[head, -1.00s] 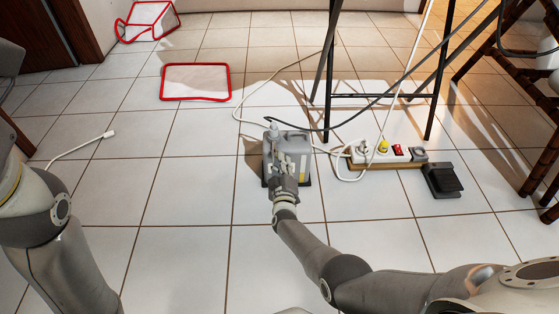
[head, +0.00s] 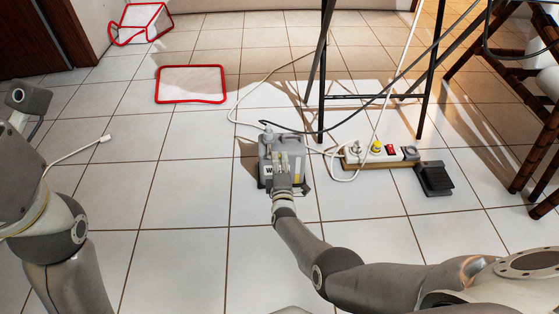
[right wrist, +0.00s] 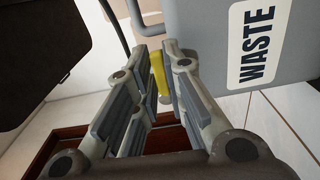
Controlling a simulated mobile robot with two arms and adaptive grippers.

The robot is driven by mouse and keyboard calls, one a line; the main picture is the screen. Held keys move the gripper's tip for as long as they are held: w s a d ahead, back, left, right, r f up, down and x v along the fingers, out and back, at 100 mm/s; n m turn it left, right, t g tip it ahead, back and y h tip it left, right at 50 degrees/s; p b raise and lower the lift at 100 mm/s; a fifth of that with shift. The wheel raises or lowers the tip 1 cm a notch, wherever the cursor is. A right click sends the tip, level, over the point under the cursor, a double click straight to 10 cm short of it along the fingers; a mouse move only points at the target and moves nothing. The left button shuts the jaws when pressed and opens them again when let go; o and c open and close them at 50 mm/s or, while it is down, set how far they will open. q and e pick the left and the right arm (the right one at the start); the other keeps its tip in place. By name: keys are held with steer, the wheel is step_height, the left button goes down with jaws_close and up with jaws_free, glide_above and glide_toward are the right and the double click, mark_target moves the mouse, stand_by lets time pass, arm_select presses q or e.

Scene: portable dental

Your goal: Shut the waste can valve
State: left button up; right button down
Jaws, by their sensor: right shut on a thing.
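The grey waste can (head: 268,150) stands upright on the tiled floor near the middle of the head view. Its side with the black WASTE label (right wrist: 258,45) fills the upper right of the right wrist view. The yellow valve handle (right wrist: 159,73) shows between the fingertips there. My right gripper (head: 284,160) is in front of the can and covers part of its front. It is shut on the valve handle (right wrist: 158,70). My left arm is at the left edge of the head view; its gripper fingers do not show.
A power strip (head: 400,153) and a black foot pedal (head: 434,179) lie right of the can. Cables cross the floor around it. Black stand legs (head: 324,95) rise behind. A red-rimmed white tray (head: 190,84) lies farther back. The tiles left of the can are mostly clear.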

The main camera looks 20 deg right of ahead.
stand_by(0.6)
steer(key=c, duration=1.5)
jaws_free()
